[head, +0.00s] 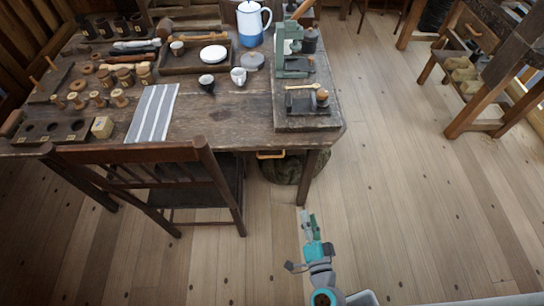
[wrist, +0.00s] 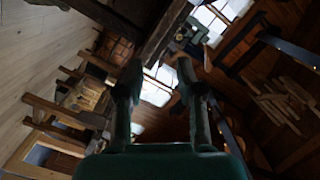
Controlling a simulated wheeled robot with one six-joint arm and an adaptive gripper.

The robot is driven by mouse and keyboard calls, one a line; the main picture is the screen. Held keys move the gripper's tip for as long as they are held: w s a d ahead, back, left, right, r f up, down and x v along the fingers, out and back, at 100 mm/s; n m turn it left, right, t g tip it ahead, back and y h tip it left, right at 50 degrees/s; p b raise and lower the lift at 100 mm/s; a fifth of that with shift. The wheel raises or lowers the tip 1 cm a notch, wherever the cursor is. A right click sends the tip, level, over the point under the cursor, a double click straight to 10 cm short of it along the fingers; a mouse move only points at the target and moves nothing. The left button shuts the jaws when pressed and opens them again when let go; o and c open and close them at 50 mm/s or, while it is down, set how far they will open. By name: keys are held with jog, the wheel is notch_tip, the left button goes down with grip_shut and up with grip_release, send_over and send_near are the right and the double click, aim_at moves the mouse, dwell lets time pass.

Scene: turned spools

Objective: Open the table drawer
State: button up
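The worn wooden table (head: 225,125) stands in the head view's left and middle. A pale handle (head: 270,155) shows under its front edge, right of the chair; the drawer front is mostly hidden by the tabletop, and I cannot tell how far it is open. My gripper (head: 308,216) is in front of the table near its right front leg, lower and apart from the handle. In the wrist view my gripper (wrist: 159,68) has its two fingers spread with nothing between them. The table drawer is not recognisable in the wrist view.
A wooden chair (head: 150,152) stands at the table's front, left of the handle. A dark round bundle (head: 284,170) sits beneath the table. Spools, cups and a green press (head: 292,65) are on top. Open floor (head: 410,190) lies to the right.

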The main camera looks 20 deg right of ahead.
aim_at(272, 156)
jog(key=w+f+m, duration=0.2)
jog(key=w, duration=0.8)
jog(key=w+a+f+m+g, duration=0.1)
jog(key=w+f+m, duration=0.2)
jog(key=w, duration=0.7)
jog(key=w+a+f+m+g+h, duration=0.1)
jog(key=w+f+m, duration=0.2)
jog(key=w, duration=0.7)
jog(key=shift+a, duration=0.15)
grip_shut()
